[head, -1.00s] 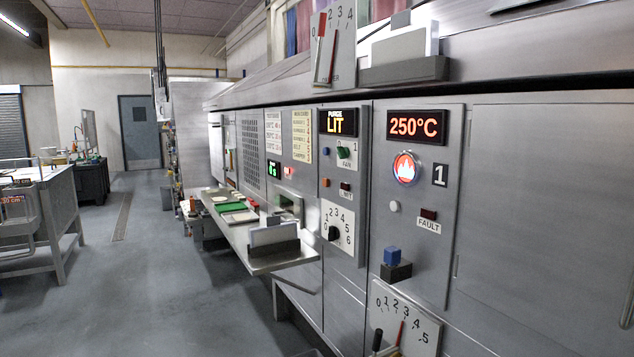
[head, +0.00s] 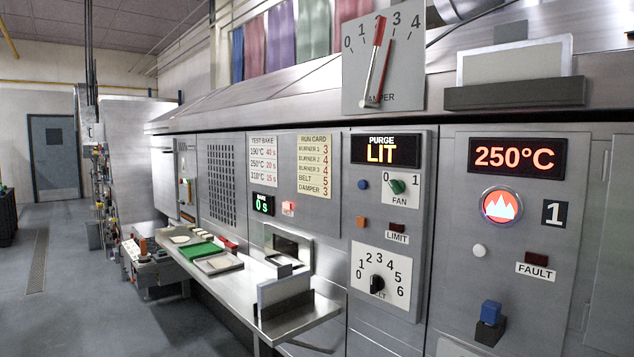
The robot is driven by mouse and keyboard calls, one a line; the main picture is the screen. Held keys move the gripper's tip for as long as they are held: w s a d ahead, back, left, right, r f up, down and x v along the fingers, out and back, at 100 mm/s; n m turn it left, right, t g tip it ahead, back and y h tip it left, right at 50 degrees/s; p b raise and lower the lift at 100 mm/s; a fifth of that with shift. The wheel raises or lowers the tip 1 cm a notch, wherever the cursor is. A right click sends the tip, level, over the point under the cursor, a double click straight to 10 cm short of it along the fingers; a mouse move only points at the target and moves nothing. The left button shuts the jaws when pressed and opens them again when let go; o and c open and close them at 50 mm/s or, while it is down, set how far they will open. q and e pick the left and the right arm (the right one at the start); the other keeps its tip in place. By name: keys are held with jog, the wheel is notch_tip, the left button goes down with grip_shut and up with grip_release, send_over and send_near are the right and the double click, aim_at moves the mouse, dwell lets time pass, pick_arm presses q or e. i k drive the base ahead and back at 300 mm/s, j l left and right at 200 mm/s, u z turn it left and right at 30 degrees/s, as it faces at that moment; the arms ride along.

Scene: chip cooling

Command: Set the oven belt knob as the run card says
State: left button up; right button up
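The belt knob (head: 376,284) is a black knob on a white dial plate (head: 395,267) numbered 0 to 6, low on the steel panel under the fan switch. Its lettering is partly covered by the knob. I cannot tell exactly which number the knob points at. The run card (head: 315,166) is a cream sheet on the oven front, left of that panel. Its belt line appears to read 5 and its damper line 3. Neither of my grippers is in view, and nothing touches the knob.
A steel shelf (head: 315,322) with trays juts out left of the dial. The purge display (head: 385,151) reads LIT and the temperature display (head: 517,157) reads 250°C. A damper scale (head: 400,75) is above. A blue-topped block (head: 490,314) juts out lower right. Floor at left is open.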

aim_at(376, 281)
jog(key=j, duration=0.25)
jog(key=i+j+z, duration=0.2)
jog(key=i+j, duration=0.25)
jog(key=i+j+z, duration=0.25)
jog(key=i+j, duration=0.2)
jog(key=k+j, duration=0.05)
jog(key=j, duration=0.05)
